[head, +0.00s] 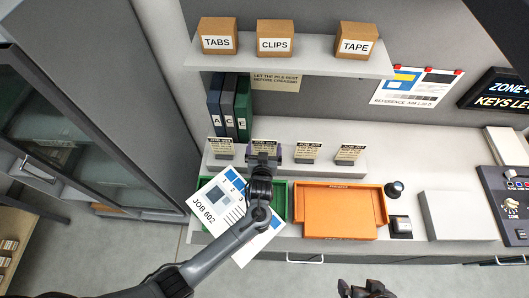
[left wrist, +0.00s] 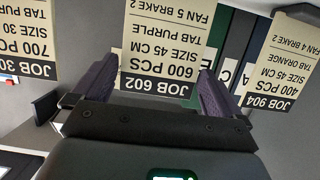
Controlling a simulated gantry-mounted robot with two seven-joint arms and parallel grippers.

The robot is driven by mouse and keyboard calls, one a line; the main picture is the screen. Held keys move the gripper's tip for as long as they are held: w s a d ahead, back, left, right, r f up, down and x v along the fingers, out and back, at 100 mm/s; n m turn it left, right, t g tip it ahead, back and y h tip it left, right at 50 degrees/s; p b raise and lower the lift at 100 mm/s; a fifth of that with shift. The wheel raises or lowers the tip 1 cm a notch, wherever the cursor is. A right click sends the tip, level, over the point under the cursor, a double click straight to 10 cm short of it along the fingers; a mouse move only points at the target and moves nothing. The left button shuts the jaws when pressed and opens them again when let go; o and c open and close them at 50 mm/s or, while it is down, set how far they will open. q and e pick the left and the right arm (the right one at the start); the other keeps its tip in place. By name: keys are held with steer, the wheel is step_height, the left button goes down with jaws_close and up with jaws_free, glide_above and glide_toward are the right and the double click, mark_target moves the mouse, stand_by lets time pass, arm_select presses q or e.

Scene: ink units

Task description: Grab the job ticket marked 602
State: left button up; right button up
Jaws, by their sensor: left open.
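The job ticket marked 602 (left wrist: 165,45) is a cream card with a black band, upside down in the left wrist view. It stands between the two dark fingers of my open left gripper (left wrist: 158,88), with gaps at both sides; I cannot tell whether a finger touches it. In the head view my left gripper (head: 264,154) is at the second card from the left in the ticket row and largely hides that ticket (head: 264,143). My right gripper (head: 365,290) is at the bottom edge, partly cut off, away from the tickets.
Ticket 904 (left wrist: 275,62) and another ticket (left wrist: 28,40) flank it closely. A printed JOB 602 sheet (head: 212,205) lies over the green tray (head: 282,188). An orange tray (head: 338,205) is beside it. Binders (head: 229,105) stand behind, under a shelf (head: 290,65) with boxes.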

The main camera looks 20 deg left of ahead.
arm_select(q)
steer(key=c, duration=1)
